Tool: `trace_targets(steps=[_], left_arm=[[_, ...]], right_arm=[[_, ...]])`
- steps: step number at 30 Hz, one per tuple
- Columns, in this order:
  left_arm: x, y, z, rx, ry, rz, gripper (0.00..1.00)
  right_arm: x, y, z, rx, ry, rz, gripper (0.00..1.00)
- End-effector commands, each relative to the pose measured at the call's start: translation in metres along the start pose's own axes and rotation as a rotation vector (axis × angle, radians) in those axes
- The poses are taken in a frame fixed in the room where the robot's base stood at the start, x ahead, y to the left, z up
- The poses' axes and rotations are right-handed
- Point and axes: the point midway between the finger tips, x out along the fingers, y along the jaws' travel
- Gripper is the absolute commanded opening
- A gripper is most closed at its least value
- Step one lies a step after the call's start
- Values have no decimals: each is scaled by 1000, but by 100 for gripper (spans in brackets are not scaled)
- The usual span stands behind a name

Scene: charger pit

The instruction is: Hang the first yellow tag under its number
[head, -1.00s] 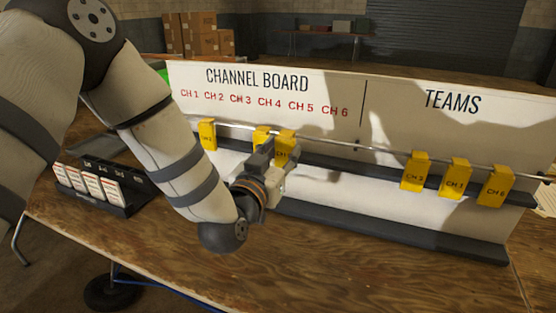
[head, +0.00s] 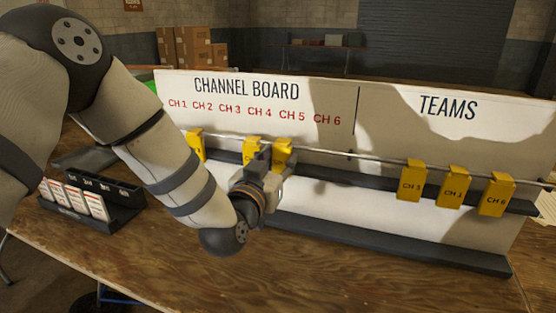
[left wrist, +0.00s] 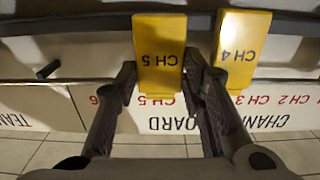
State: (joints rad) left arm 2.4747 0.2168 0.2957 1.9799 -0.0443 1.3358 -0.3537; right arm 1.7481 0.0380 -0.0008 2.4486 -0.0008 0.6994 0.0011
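The yellow CH 5 tag (head: 283,147) is at the rail on the channel board side, near the red CH 5. It also shows in the left wrist view (left wrist: 159,50), where the picture is upside down. I cannot tell whether the tag's weight is on the rail. The yellow CH 4 tag (left wrist: 240,48) hangs close beside it. Another yellow tag (head: 196,150) hangs farther left. Tags CH 3 (head: 412,182), CH 1 (head: 453,188) and CH 6 (head: 496,195) hang under TEAMS.
The rail (head: 345,152) runs along the white board (head: 335,95), with a dark ledge (head: 340,178) behind the tags. A black holder (head: 125,195) with several white cards stands at the left. The wooden table (head: 330,285) is clear in front.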

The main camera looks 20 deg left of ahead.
Motion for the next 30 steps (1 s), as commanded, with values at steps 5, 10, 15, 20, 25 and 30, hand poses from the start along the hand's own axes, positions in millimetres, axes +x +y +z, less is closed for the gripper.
trace_targets(steps=[5,10,15,20,25,30], left_arm=[[0,0,0,0,0,0,59],[0,0,0,0,-1,0,59],[-18,0,1,0,-4,2,59],[-62,0,0,0,-4,2,59],[-101,0,1,0,-4,2,59],[-119,0,0,-1,-1,1,59]], right_arm=[[0,0,0,0,0,0,40],[0,0,0,0,0,0,40],[0,0,0,0,0,0,40],[0,0,0,0,0,0,40],[0,0,0,0,0,0,40],[0,0,0,0,0,0,40]])
